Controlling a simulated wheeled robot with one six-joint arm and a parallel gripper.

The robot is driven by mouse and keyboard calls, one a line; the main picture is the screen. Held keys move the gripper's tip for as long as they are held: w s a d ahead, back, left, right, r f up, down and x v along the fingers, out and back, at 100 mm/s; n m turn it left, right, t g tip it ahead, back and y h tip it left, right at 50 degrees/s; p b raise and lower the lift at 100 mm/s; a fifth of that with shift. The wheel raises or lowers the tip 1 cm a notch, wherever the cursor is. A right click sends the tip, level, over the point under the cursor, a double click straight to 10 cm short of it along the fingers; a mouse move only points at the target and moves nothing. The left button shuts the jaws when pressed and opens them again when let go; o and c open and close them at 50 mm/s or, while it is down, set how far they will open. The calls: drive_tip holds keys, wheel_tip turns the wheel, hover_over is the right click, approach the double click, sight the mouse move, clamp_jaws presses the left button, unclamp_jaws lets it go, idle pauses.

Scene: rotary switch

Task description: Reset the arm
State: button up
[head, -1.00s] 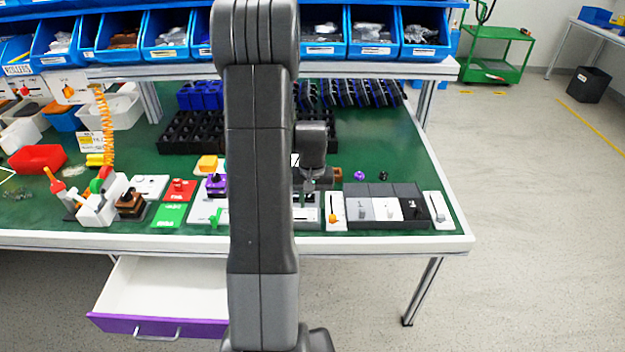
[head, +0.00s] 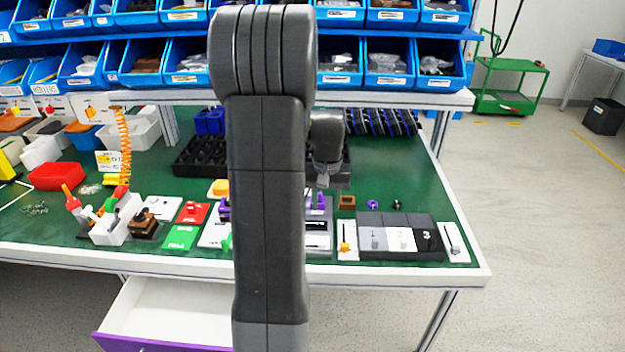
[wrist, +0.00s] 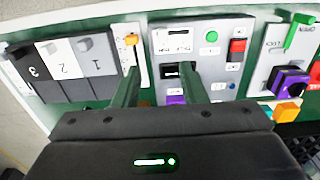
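My gripper (wrist: 157,72) is open in the wrist view, its two dark green fingers apart with nothing held between them. Below and between them lies a grey control panel (wrist: 218,58) with a green round button, a red switch and a black slot. A rotary switch with a purple knob (wrist: 291,80) on a black base sits to the right in the wrist view. In the head view my arm hides much of the middle of the bench, and my gripper (head: 323,182) shows only partly beside it, above the table.
A block of switches numbered 1 to 3 (wrist: 66,66) and an orange slider (wrist: 130,41) lie left in the wrist view. Blue bins (head: 390,68) line the shelf behind. A white drawer (head: 165,308) stands open under the green table (head: 400,175).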

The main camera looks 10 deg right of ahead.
sight(321, 241)
wheel_tip(321, 241, down, 14)
drive_tip(key=shift+p, duration=0.6)
drive_tip(key=shift+w+a, duration=0.15)
drive_tip(key=shift+a, duration=0.35)
drive_tip(key=shift+r, duration=0.15)
